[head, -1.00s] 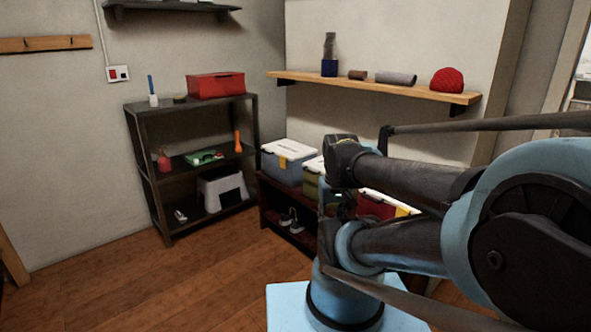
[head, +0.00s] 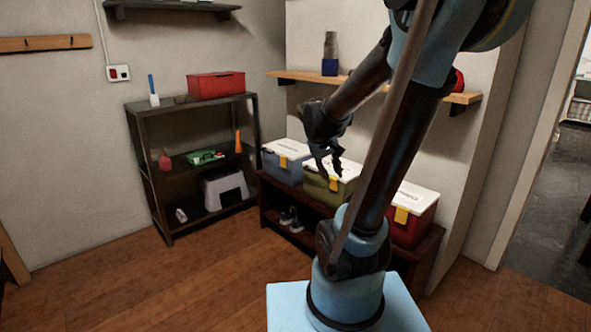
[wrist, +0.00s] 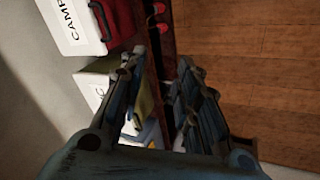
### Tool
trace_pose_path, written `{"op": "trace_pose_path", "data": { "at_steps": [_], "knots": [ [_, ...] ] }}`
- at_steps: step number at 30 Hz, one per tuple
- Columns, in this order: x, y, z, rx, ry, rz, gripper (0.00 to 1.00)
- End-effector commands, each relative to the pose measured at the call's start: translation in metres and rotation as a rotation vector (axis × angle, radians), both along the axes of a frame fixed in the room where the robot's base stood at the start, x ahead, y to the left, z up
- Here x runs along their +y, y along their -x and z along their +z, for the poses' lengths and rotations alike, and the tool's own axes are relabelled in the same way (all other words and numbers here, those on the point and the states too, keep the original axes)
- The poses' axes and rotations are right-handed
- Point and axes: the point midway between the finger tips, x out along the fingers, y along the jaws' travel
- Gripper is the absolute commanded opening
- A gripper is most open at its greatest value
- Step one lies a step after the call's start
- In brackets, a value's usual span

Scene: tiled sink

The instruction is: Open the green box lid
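The green box (head: 314,190) stands in the middle of a row of three boxes on a low dark bench. Its white lid (head: 347,166) is down, and a yellow latch (head: 334,184) is on its front. My gripper (head: 331,167) points down in front of the lid in the head view, overlapping it, so I cannot tell the gap between them. In the wrist view my gripper (wrist: 158,66) has its two fingers spread with nothing held.
A blue-grey box (head: 282,168) stands left of the green box, and a red box (head: 408,228) stands right. A wooden wall shelf (head: 290,77) runs above. Shoes (head: 291,220) sit in the low bench (head: 262,201). The floor in front is clear.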

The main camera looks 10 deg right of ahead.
Motion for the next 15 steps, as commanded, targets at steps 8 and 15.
{"op": "trace_pose_path", "data": {
  "at_steps": [8,15],
  "knots": [
    [0.003,-0.08,0.0,-0.018,0.128,0.062,0.3],
    [0.011,-0.147,-0.011,-0.038,0.24,0.116,0.3]
  ]
}}
